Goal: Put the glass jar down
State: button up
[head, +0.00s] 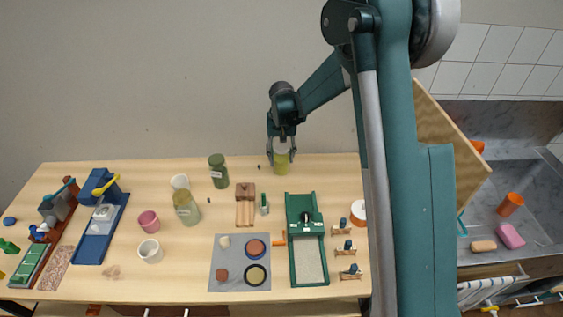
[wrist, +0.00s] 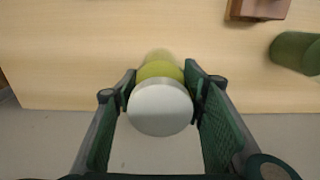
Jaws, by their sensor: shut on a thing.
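The glass jar (head: 281,163) has yellow-green contents and a pale lid. My gripper (head: 281,151) is shut on it near its top, at the back edge of the table. In the wrist view the jar's white lid (wrist: 160,108) faces the camera, with its yellow-green body (wrist: 160,70) beyond. The fingers of my gripper (wrist: 160,88) lie on both sides of the jar. The jar looks upright. I cannot tell whether its base touches the table.
The wooden table (head: 330,170) is bare around the jar. A dark green jar (head: 218,171) stands to the left; it also shows in the wrist view (wrist: 295,51). A pale green jar (head: 187,209), a wooden block piece (head: 245,205) and a green tray (head: 307,240) stand nearer.

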aim_at(282, 146)
jog(key=shift+f, duration=1.35)
jog(key=shift+f, duration=0.15)
jog(key=o, duration=1.3)
notch_tip(282, 146, up, 12)
jog(key=shift+r, duration=0.15)
